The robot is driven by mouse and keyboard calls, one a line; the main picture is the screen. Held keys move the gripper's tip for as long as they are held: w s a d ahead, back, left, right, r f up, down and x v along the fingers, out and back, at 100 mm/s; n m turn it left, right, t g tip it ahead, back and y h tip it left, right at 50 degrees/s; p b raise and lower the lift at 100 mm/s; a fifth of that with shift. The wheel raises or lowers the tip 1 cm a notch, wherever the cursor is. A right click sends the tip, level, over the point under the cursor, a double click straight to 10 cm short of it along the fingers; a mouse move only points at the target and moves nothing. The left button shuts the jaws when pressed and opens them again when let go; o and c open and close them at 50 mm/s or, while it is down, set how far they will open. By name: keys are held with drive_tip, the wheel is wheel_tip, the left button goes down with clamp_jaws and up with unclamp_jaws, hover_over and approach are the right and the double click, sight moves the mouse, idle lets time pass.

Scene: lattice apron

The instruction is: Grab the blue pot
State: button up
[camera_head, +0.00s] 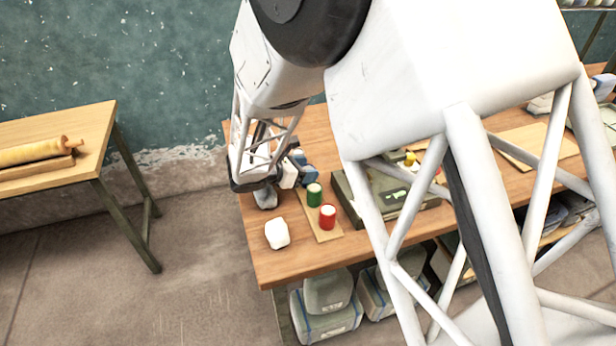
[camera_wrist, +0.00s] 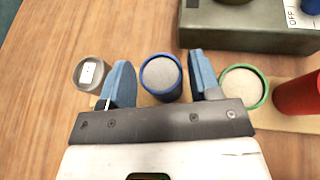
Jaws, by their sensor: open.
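The blue pot (camera_wrist: 161,77) is a round, blue-rimmed cylinder with a pale grey top. In the wrist view it stands upright between the two blue fingers of my gripper (camera_wrist: 158,84). The fingers are open, with a gap visible on each side of the pot. In the head view my gripper (camera_head: 291,172) is at the left part of the workbench, and I cannot clearly make out the blue pot there. A green pot (camera_head: 314,195) stands just right of my gripper; it also shows beside the right finger in the wrist view (camera_wrist: 244,87).
A red pot (camera_head: 327,217) stands near the green one on a thin board (camera_head: 322,232). A white block (camera_head: 277,234) lies near the front edge. A grey cup (camera_wrist: 90,74) is left of the left finger. A dark green box (camera_wrist: 245,28) sits behind the pots.

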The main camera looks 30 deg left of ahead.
drive_tip(key=shift+w+d+f, duration=0.2)
drive_tip(key=shift+w+d, duration=0.05)
drive_tip(key=shift+w, duration=0.2)
drive_tip(key=shift+c, duration=0.4)
drive_tip(key=c, duration=0.6)
drive_tip(key=shift+r, duration=5)
